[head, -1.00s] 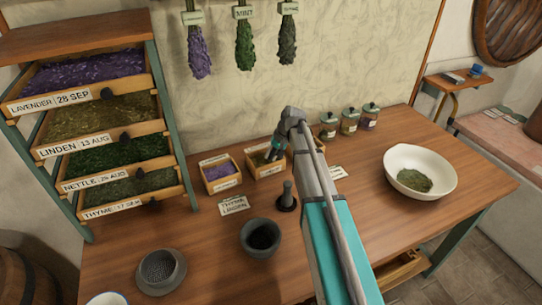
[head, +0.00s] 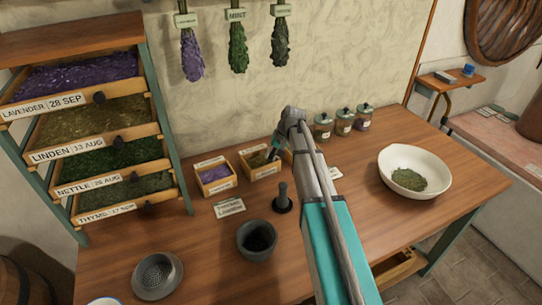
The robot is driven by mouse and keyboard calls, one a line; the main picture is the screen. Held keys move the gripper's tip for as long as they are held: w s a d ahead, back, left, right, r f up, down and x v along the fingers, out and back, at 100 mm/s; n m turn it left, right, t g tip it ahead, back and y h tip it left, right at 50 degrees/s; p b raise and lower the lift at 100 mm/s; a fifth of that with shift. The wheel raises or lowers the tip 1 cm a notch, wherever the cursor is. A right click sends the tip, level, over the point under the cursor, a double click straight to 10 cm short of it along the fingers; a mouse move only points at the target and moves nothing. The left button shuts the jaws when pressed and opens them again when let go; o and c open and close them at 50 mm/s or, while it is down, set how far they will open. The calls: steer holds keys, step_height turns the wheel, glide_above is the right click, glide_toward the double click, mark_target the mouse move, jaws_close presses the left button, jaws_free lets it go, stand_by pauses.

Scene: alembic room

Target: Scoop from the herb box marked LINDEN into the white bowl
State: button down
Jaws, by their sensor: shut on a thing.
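My gripper (head: 272,152) points down at the small wooden herb box (head: 262,171) in the middle of the table's back row. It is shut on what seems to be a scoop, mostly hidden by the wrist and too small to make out. The box holds greenish-brown herb; its front label is too small to read. I cannot tell whether the scoop touches the herb. The white bowl (head: 436,160) stands at the right of the table with a heap of green herb (head: 409,179) in it.
A box of purple herb (head: 215,177) stands left of the middle box; another is mostly behind my arm. A pestle (head: 283,200), dark mortar (head: 258,240), card (head: 229,208) and strainer (head: 157,275) lie nearer. Jars (head: 344,121) stand behind. A drawer rack reads LINDEN (head: 62,153).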

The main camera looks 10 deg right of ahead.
steer(key=shift+r, duration=0.15)
step_height(320, 180, up, 8)
steer(key=p, duration=0.8)
steer(key=shift+r, duration=0.1)
stand_by(0.9)
